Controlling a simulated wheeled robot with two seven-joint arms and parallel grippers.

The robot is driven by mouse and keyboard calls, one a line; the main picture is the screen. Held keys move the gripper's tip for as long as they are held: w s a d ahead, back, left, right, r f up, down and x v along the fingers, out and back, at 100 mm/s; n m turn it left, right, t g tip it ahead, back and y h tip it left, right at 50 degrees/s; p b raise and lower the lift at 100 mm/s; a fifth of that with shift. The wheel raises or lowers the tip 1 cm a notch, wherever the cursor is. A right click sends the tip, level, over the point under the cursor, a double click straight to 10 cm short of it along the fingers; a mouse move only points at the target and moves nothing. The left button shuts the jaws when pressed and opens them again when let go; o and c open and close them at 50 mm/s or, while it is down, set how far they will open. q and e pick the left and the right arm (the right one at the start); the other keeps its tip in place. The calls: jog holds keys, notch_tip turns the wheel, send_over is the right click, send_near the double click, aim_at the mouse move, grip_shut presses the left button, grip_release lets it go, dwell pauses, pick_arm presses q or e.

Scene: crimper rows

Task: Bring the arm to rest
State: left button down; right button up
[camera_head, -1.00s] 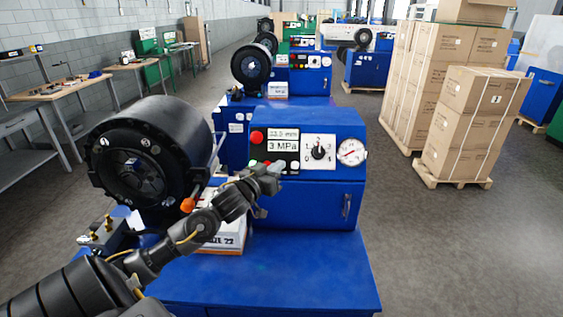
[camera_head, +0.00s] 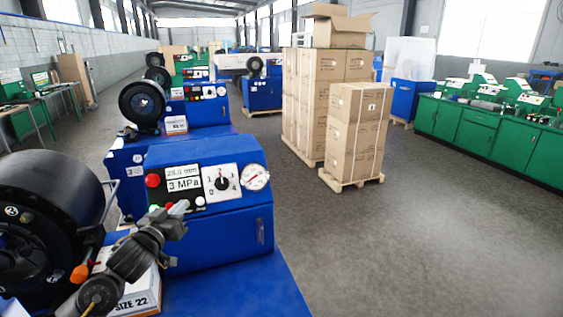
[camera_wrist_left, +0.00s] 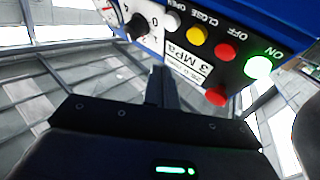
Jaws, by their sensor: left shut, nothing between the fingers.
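My left gripper (camera_head: 178,208) is shut and empty. In the head view it is in front of the lower edge of the nearest blue control box (camera_head: 222,232), by its row of buttons. In the left wrist view its closed fingers (camera_wrist_left: 164,88) point toward the panel, which appears upside down. There I see a lit green ON button (camera_wrist_left: 258,67), a red OFF button (camera_wrist_left: 223,52), a yellow button (camera_wrist_left: 197,36) and a white button (camera_wrist_left: 172,20). I cannot tell whether the fingertips touch the panel. My right gripper is not in view.
A black crimping head (camera_head: 62,195) stands left of my arm, with a SIZE 22 box (camera_head: 138,297) under the arm. More blue crimpers (camera_head: 195,108) stand behind. Stacked cartons (camera_head: 358,130) on a pallet and green cabinets (camera_head: 480,133) are at the right. The floor between is clear.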

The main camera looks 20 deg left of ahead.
pick_arm(q)
jog(key=s+d+f+m+g, duration=0.1)
jog(key=s+d+f+g, duration=0.35)
jog(key=s+f, duration=0.4)
jog(key=s+d+f+g, duration=0.3)
jog(key=s+d+f, duration=0.2)
jog(key=f, duration=0.7)
jog(key=s+d+f+m+g+h, duration=0.1)
jog(key=s+d+f+g, duration=0.2)
jog(key=s, duration=0.4)
jog(key=s+d+f+m+g, duration=0.1)
jog(key=s+d+f+g, duration=0.1)
jog(key=s+d, duration=0.3)
jog(key=s+d+f+m+g+h, duration=0.1)
jog(key=s+d+f+g, duration=0.15)
jog(key=s, duration=0.55)
notch_tip(320, 180, down, 30)
jog(key=f+g+b, duration=0.1)
jog(key=b, duration=0.4)
jog(key=s+a+f+g+b, duration=0.1)
jog(key=s+a+f+b, duration=0.1)
jog(key=s+f, duration=1.5)
notch_tip(320, 180, down, 2)
jog(key=shift+s+f+m+b, duration=0.15)
jog(key=shift+m+b, duration=0.15)
jog(key=shift+b, duration=0.2)
